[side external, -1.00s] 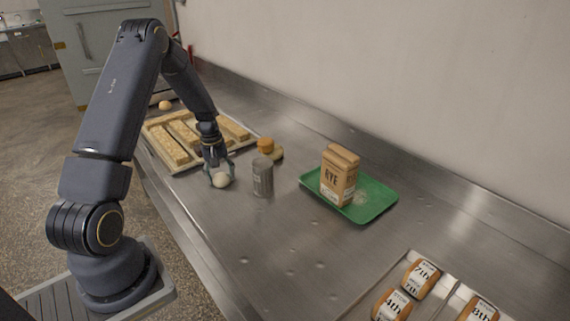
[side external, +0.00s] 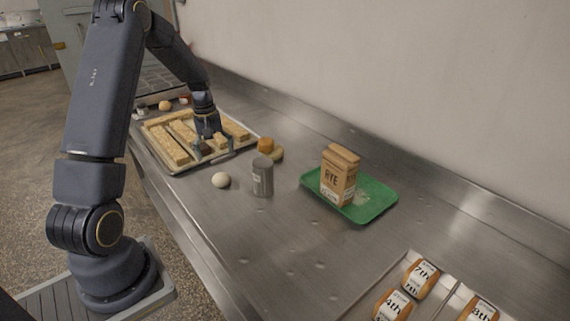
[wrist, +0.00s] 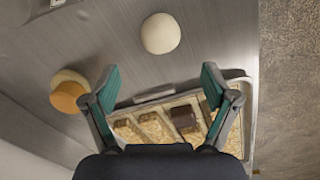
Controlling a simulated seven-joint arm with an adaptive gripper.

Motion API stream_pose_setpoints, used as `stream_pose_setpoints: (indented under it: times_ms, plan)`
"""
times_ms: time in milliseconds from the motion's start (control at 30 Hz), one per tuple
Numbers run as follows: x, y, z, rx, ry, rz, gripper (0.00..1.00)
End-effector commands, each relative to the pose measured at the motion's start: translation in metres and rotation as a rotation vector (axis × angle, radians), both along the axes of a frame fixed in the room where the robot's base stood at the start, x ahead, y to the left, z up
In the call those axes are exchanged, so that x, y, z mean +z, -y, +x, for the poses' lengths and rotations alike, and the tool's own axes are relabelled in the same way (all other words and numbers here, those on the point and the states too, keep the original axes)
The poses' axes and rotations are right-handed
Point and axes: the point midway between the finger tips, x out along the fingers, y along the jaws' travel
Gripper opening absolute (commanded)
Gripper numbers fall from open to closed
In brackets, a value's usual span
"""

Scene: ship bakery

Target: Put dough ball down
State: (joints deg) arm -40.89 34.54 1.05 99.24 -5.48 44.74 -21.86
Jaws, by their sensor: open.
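A pale, round dough ball (side external: 221,180) rests on the steel counter (side external: 230,230), left of a grey can. It also shows in the wrist view (wrist: 160,33), beyond my fingertips and apart from them. My gripper (side external: 210,146) is open and empty over the near right part of the tray with the long loaves. In the wrist view my gripper's two fingers (wrist: 158,82) are spread wide with nothing between them.
The tray (wrist: 246,112) holds several long tan pieces, and a dark brown block (wrist: 183,117) shows there. The grey can (side external: 262,177) stands beside the dough ball. An orange-topped item (side external: 265,146) is behind it. A green tray (side external: 375,205) bears a rye package (side external: 338,177).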

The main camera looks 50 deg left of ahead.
Motion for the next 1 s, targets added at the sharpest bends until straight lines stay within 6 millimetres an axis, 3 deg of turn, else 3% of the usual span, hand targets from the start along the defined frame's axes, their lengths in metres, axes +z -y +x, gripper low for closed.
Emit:
stream_pose_setpoints:
  times_ms: [100, 233, 367, 467, 533, 700, 833, 1000]
  plan:
    - [0.020, -0.001, -0.001, 0.000, 0.001, 0.002, 0.86]
    - [0.033, 0.001, -0.002, -0.005, 0.002, 0.002, 0.86]
    - [0.061, 0.024, 0.003, -0.080, 0.026, 0.025, 0.86]
    - [0.101, 0.069, 0.005, -0.221, 0.071, 0.068, 0.86]
    - [0.131, 0.110, -0.002, -0.351, 0.112, 0.106, 0.86]
    - [0.182, 0.203, -0.046, -0.681, 0.221, 0.200, 0.86]
    - [0.195, 0.251, -0.090, -0.899, 0.300, 0.267, 0.86]
    - [0.193, 0.280, -0.128, -1.080, 0.371, 0.323, 0.86]
